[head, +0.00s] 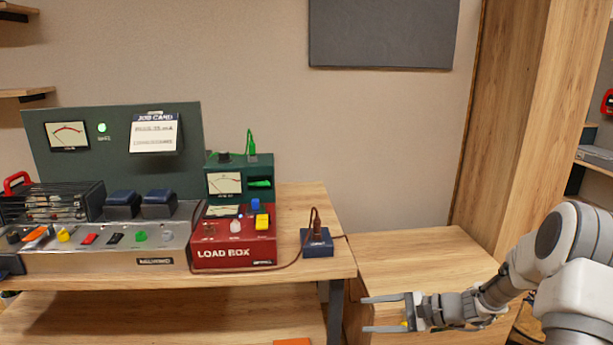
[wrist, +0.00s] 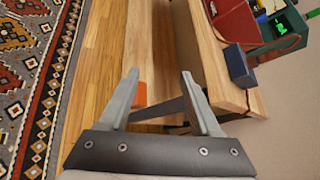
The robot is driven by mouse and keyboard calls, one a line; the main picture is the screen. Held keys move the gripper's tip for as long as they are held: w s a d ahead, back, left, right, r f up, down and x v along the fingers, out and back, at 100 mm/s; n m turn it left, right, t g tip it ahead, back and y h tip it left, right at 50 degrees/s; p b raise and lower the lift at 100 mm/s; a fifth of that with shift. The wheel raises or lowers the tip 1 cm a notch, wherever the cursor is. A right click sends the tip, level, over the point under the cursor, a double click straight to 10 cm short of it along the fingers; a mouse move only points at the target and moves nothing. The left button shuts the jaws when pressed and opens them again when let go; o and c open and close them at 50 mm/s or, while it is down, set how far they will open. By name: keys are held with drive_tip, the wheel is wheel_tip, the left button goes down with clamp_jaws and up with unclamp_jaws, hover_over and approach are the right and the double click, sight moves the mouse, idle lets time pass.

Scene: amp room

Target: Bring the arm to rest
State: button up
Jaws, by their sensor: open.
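My gripper (head: 388,313) is at the lower right of the head view, beside the right end of the workbench (head: 290,262) and in front of a lower wooden cabinet. Its two fingers are spread apart with nothing between them. In the wrist view the open fingers (wrist: 160,92) point toward the bench's edge and lower shelf. My arm reaches in from the right side of the head view, roughly level, and touches nothing that I can see.
On the bench stand a red load box (head: 232,248), a green meter unit (head: 238,180), a silver amplifier (head: 110,250) and a small blue box (head: 317,243) with a cable. An orange item (head: 292,342) lies low. A patterned rug (wrist: 30,90) covers the floor. A tall wooden cabinet (head: 515,120) stands right.

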drive_tip(key=s+a+r+n+g+h, duration=0.3)
drive_tip(key=s+a+r+n, duration=0.15)
drive_tip(key=s+r, duration=0.25)
drive_tip(key=s+d+r+n+t+h, duration=0.1)
drive_tip(key=s+r+n+h, duration=0.3)
drive_tip(key=s, duration=0.6)
drive_tip(key=s+d+r+n+t+h, duration=0.2)
drive_tip(key=s+r+n+h, duration=0.3)
drive_tip(key=s+r, duration=0.4)
drive_tip(key=shift+s+r+t, duration=0.15)
drive_tip(key=shift+s+t, duration=0.15)
drive_tip(key=shift+s, duration=0.85)
drive_tip(key=shift+d, duration=0.1)
